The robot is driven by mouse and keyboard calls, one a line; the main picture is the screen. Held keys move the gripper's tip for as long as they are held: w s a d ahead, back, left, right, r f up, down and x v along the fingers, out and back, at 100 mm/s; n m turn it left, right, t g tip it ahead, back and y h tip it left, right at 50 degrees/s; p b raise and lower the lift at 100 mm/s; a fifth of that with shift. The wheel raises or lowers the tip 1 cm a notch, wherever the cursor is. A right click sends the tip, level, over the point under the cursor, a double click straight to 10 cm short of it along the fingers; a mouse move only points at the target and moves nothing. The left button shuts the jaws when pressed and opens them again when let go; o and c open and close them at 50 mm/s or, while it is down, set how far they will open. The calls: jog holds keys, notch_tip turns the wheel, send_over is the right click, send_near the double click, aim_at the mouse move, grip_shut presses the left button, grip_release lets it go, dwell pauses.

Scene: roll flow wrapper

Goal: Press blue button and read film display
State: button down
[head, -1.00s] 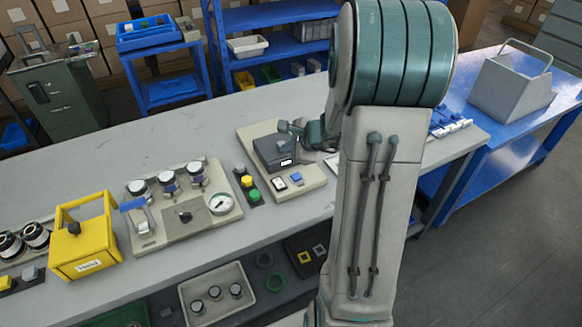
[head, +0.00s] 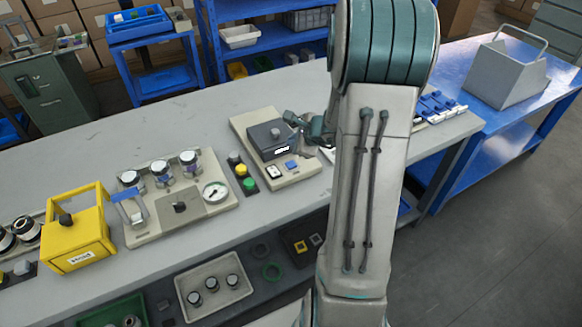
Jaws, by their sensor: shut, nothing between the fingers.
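The beige unit (head: 247,122) stands on the grey bench and carries a dark grey box (head: 265,135). A small lit display (head: 282,149) is on the box's front; its characters are too small to read. The blue button (head: 291,165) is in front of the box, to the right of a white switch (head: 273,172). My gripper (head: 299,152) is shut and empty, pointing down just above and behind the blue button, at the right of the box. I cannot tell whether it touches the button. My arm hides the bench right of the unit.
Left of the unit are a strip with yellow and green buttons (head: 245,177), a panel with knobs and a gauge (head: 215,192), and a yellow frame (head: 77,231). A tray of round parts (head: 215,290) sits below the bench front. A blue table (head: 515,120) stands at right.

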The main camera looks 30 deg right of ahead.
jog(key=b, duration=0.3)
send_over(294, 166)
notch_tip(294, 166, down, 5)
jog(key=shift+r, duration=0.2)
jog(key=shift+f+b, duration=0.85)
jog(key=shift+b, duration=0.15)
jog(key=shift+f, duration=0.1)
dwell(0.8)
jog(key=shift+f+b, duration=0.35)
jog(key=shift+b, duration=0.35)
jog(key=shift+f+b, duration=0.4)
jog(key=shift+b, duration=0.15)
dwell(0.4)
dwell(0.3)
jog(key=shift+r+p, duration=0.55)
jog(key=shift+r, duration=0.3)
